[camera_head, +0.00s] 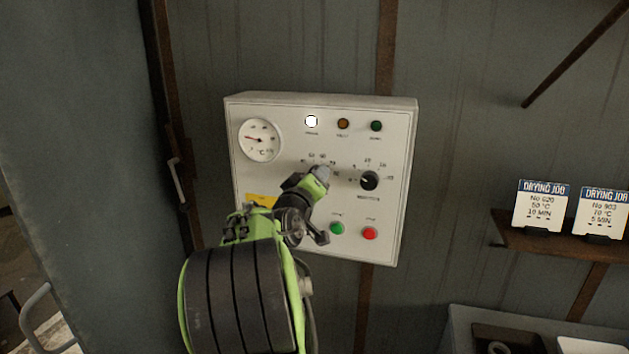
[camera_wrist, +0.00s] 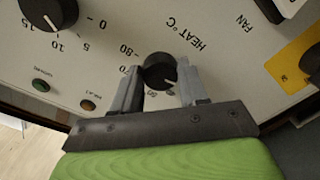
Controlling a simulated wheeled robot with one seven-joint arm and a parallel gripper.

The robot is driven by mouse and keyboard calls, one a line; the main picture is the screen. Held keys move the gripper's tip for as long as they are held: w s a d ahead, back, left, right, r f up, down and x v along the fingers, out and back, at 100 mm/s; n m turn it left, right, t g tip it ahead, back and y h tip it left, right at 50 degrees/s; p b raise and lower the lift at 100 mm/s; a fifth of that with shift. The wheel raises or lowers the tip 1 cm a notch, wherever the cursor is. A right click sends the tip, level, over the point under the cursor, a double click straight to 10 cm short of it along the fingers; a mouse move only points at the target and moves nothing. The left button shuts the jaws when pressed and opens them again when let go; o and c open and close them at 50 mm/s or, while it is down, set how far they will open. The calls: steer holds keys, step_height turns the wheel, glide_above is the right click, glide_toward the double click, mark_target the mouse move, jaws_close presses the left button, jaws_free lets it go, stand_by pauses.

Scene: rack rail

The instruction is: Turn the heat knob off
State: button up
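The heat knob (camera_wrist: 160,70) is a round black knob with a pale pointer mark, on the white control panel (camera_head: 400,150). In the wrist view it lies between the two fingertips of my gripper (camera_wrist: 160,80), beside the label HEAT °C and a scale that reads 80 and 70 on one side. Its pointer mark is toward the lower right in that view. The fingers are apart, one on each side of the knob; I cannot tell whether they press on it. In the head view my gripper (camera_head: 321,174) covers the heat knob.
A second black knob (camera_head: 369,181) sits to the right, with a green button (camera_head: 337,228) and red button (camera_head: 369,233) below. The white lamp (camera_head: 311,121) is bright. A dial gauge (camera_head: 261,140) is at upper left. A shelf (camera_head: 560,244) holds two drying cards.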

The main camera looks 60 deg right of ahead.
steer(key=o, duration=0.5)
steer(key=shift+c, duration=0.2)
steer(key=s+a+b, duration=0.2)
steer(key=a+b, duration=0.1)
steer(key=a, duration=1.2)
steer(key=shift+s+a, duration=0.25)
steer(key=shift+a, duration=0.05)
